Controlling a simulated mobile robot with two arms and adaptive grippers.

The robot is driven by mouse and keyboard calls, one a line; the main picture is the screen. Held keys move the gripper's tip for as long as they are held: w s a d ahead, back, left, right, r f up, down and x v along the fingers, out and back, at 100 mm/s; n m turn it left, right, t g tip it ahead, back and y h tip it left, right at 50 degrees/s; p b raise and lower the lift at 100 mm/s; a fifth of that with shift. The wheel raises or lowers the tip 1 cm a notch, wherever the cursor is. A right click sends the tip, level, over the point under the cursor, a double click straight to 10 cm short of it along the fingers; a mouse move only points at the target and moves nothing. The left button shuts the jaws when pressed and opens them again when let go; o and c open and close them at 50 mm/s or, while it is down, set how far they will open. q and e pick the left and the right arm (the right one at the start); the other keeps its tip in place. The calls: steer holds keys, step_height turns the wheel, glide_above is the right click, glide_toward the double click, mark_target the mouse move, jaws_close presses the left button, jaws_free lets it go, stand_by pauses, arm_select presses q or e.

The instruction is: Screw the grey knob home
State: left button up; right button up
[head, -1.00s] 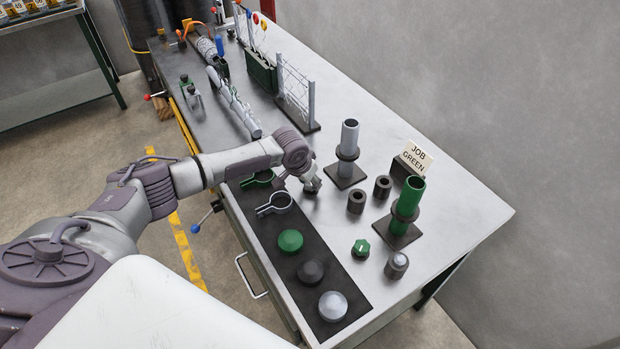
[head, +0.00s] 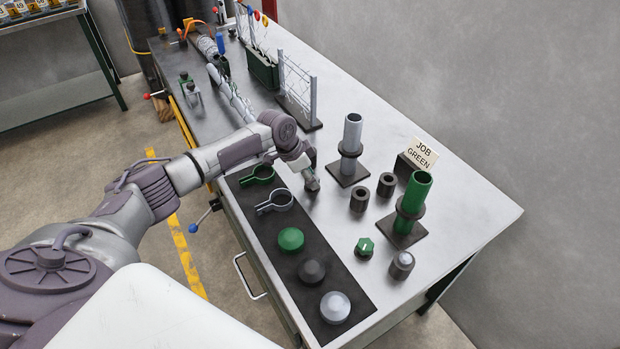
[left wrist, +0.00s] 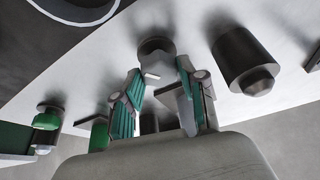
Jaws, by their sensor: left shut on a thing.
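My left gripper (head: 311,183) is low over the bench, just right of the dark mat. In the left wrist view its green-padded fingers (left wrist: 155,88) are shut on a small pale grey piece with a dark round base (left wrist: 155,46), which seems to be the grey knob. Most of it is hidden, and I cannot tell whether it touches the bench. In the left wrist view, a dark cylinder with a grey tip (left wrist: 245,60) stands apart to the right of the fingers. A green knob (head: 364,247) stands beside another dark, grey-topped cylinder (head: 402,264). My right gripper is not in view.
A grey post (head: 351,135) and a green post (head: 417,190) stand on dark plates, with two dark collars (head: 360,199) (head: 387,184) between them. The dark mat (head: 335,285) holds clamps and domed caps. A "JOB GREEN" sign (head: 420,153) stands behind. The bench's right end is clear.

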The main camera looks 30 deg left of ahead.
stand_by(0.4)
arm_select(q)
steer(key=o, duration=1.1)
steer(key=shift+o, duration=0.2)
steer(key=shift+r, duration=0.1)
steer(key=v, duration=1.2)
